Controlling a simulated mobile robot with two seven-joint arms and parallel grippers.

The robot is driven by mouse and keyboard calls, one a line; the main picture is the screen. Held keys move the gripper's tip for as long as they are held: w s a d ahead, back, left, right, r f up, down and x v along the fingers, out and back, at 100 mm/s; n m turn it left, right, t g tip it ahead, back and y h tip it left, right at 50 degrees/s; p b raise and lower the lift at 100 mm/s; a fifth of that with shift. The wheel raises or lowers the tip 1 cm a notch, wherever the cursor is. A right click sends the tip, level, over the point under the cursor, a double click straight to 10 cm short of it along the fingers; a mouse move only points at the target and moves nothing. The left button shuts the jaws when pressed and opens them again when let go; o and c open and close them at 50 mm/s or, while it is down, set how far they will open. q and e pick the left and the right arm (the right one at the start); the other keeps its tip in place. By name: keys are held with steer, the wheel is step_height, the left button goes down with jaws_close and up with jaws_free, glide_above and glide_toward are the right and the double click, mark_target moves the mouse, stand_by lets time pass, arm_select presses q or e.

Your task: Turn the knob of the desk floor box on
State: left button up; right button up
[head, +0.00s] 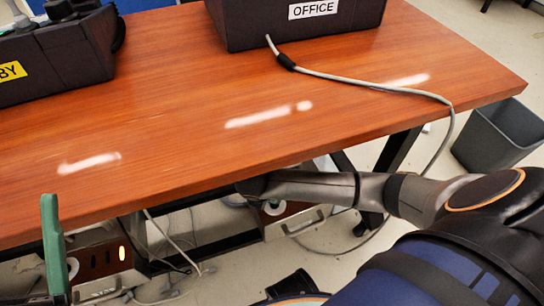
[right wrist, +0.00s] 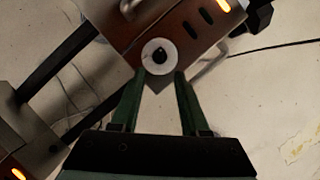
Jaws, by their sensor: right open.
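Two wood-and-metal floor boxes sit under the desk (head: 300,130); no label on them is readable. In the right wrist view, one floor box (right wrist: 190,30) shows a round white knob with a dark centre (right wrist: 158,56) and a lit orange lamp (right wrist: 223,6). My right gripper (right wrist: 158,78) is open, its green fingertips just below the knob in the picture, one each side; contact is unclear. In the head view the right arm reaches under the desk edge and its gripper is hidden. My left gripper (head: 52,245) shows one green finger at lower left.
In the head view, a floor box (head: 95,262) with a lit orange lamp is at lower left, another (head: 295,222) behind my right arm. An OFFICE box (head: 260,25) and another dark box (head: 70,55) stand on the desk. Cables hang down; a grey bin (head: 495,140) is at right.

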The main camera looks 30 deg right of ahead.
arm_select(q)
step_height(320, 180, up, 2)
steer(key=shift+a+r+p, duration=0.15)
steer(key=shift+r+p, duration=0.1)
steer(key=shift+p, duration=0.5)
arm_select(e)
steer(key=v, duration=0.5)
arm_select(q)
steer(key=shift+r, duration=0.1)
